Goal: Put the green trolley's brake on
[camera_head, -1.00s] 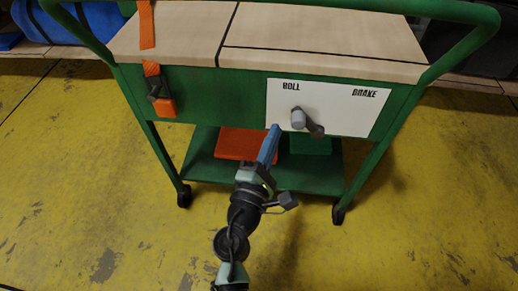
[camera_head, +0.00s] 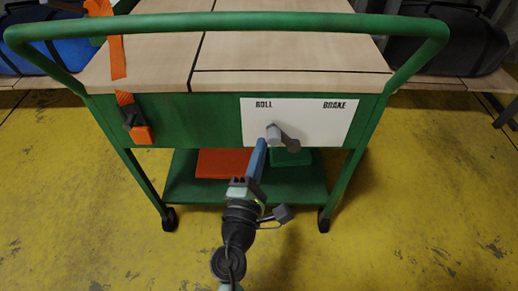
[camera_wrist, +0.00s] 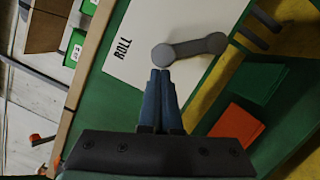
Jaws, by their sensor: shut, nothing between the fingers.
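The green trolley (camera_head: 185,108) stands in front of me with a white plate (camera_head: 335,112) on its near side. The plate reads ROLL at left and BRAKE at right. A grey lever (camera_head: 289,142) sits low on the plate, its light knob (camera_head: 273,135) on the ROLL side. The lever also shows in the wrist view (camera_wrist: 190,48). My gripper (camera_head: 262,142) is shut and empty. Its fingertips (camera_wrist: 160,72) are close beside the lever's knob end, on its left in the head view. I cannot tell whether they touch it.
An orange strap with a buckle (camera_head: 132,118) hangs at the trolley's left. The lower shelf (camera_head: 240,192) holds an orange item (camera_head: 219,163) and a green one (camera_head: 292,157). The green push rail (camera_head: 230,20) crosses above the plate. Yellow floor is clear on both sides.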

